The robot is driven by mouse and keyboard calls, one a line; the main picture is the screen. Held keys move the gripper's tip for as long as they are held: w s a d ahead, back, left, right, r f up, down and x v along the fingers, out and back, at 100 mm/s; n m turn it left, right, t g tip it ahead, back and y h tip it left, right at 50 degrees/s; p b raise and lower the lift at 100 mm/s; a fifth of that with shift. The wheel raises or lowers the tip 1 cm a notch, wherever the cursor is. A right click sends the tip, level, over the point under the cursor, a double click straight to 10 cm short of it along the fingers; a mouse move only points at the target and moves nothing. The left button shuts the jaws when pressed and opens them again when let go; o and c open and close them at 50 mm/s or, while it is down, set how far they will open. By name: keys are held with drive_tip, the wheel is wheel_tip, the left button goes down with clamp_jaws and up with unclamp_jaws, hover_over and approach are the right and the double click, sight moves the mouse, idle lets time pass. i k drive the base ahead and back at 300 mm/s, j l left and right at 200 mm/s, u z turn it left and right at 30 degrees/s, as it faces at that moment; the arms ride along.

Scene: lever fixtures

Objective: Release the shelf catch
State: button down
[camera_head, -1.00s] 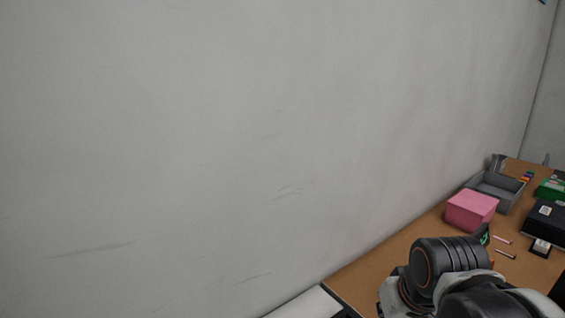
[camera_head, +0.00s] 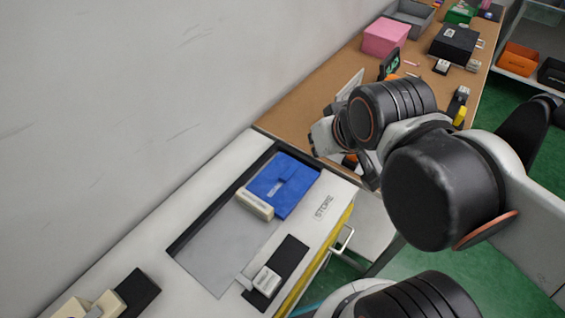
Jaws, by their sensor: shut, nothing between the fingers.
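A white STORE bench top (camera_head: 215,180) has a long grey recessed track (camera_head: 215,255). A blue block (camera_head: 282,186) with a cream bar (camera_head: 255,205) along its front sits toward the far end of the track. A cream catch-like piece (camera_head: 267,280) lies on a black plate beside the track, and a small light tab beside it reaches the track's edge. Another cream lever-like piece (camera_head: 95,305) on a black plate is cut off at the bottom left. I cannot tell which is the shelf catch.
A brown table (camera_head: 310,95) beyond the bench holds a pink box (camera_head: 386,37), a grey bin (camera_head: 410,15), a black box (camera_head: 453,42) and small items. A grey wall borders the left. A handle (camera_head: 342,240) sticks out at the bench's right side. Green floor shows at right.

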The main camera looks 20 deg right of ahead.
sight(267, 281)
drive_tip(key=u, duration=1.2)
drive_tip(key=k+j+u, duration=0.25)
drive_tip(key=k, duration=0.15)
drive_tip(key=k+j+u, duration=0.25)
drive_tip(key=k+l, duration=0.05)
drive_tip(key=k, duration=0.1)
